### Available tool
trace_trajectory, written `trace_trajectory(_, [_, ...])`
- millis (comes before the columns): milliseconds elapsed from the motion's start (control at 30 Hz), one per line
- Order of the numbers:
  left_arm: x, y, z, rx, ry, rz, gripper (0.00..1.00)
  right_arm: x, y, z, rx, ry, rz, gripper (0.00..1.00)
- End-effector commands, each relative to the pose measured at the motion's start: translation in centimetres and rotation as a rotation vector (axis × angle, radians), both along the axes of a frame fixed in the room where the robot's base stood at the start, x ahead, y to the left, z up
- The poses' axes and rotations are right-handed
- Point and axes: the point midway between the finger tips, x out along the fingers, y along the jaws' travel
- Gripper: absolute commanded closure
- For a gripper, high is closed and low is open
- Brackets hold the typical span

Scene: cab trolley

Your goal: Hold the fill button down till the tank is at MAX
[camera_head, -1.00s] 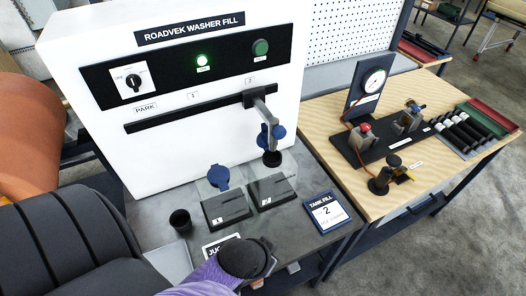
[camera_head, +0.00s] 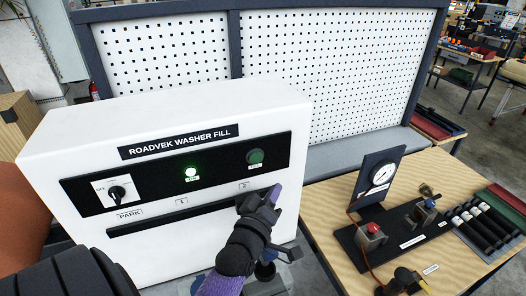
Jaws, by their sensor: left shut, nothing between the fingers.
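The white washer fill machine (camera_head: 60,135) stands at the left with a black front panel. The dark green fill button (camera_head: 255,156) is at the panel's right end, apparently uncovered. My left gripper (camera_head: 260,200) is shut and empty, just below that button and in front of the slot near mark 2. A gap shows between gripper and button in the picture; the depth is hard to judge. My left arm hides the nozzle and most of the tanks below, so no tank level or MAX mark can be read. My right gripper is out of view.
A green lamp (camera_head: 191,172) is lit on the panel, and a rotary knob (camera_head: 117,193) is at its left. A wooden bench (camera_head: 335,205) with a gauge (camera_head: 383,174) and fittings stands at right. A white pegboard (camera_head: 330,75) rises behind.

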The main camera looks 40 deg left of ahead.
Motion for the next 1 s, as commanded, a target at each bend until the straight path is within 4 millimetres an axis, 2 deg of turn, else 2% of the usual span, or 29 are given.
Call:
trace_trajectory(367, [0.4, 0.6, -0.2, 0.003, 0.001, -0.003, 1.0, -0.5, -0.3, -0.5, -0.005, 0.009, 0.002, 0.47])
trace_trajectory(800, [3.2, 6.1, -0.4, 0.005, 0.004, -0.003, 1.0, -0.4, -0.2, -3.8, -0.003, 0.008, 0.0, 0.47])
trace_trajectory(1000, [3.9, 7.5, -0.1, 0.003, 0.003, -0.002, 1.0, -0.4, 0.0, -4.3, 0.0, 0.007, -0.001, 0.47])
